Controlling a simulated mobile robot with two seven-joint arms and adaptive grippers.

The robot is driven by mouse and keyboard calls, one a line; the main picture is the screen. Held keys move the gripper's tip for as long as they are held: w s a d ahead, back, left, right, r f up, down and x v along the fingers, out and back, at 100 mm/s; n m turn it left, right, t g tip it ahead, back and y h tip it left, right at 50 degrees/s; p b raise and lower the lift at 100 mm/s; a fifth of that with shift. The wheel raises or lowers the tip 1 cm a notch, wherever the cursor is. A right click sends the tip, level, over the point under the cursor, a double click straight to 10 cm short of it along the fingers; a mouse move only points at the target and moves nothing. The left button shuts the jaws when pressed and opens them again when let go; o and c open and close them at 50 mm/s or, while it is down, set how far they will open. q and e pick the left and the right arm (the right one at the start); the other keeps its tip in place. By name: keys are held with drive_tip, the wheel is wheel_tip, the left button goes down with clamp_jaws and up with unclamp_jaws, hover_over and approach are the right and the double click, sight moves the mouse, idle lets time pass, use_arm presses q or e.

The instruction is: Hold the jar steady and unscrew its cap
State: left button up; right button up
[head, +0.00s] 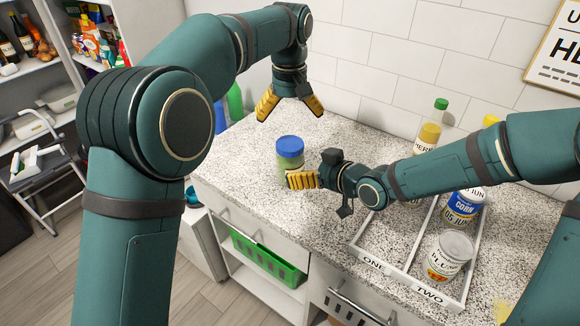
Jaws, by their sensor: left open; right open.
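The jar (289,168) stands upright on the speckled counter, with a blue cap (290,147) on top. Its body looks greenish and its lower part is partly hidden by my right gripper. My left gripper (290,108) is open and empty, with yellow fingers pointing down, above and behind the jar and apart from the cap. My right gripper (298,180) is level at the jar's lower right side, with its yellow fingers seen edge-on. It is open; I cannot tell whether the fingers are around the jar or touching it.
Bottles with green (441,104) and yellow tops stand behind. A green bottle (235,102) is at the back left. The counter left of the jar is clear.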

sight(289, 161)
drive_tip(key=x, duration=0.7)
drive_tip(key=shift+w+a+f, duration=0.15)
drive_tip(key=shift+w+f, duration=0.1)
drive_tip(key=shift+w, duration=0.1)
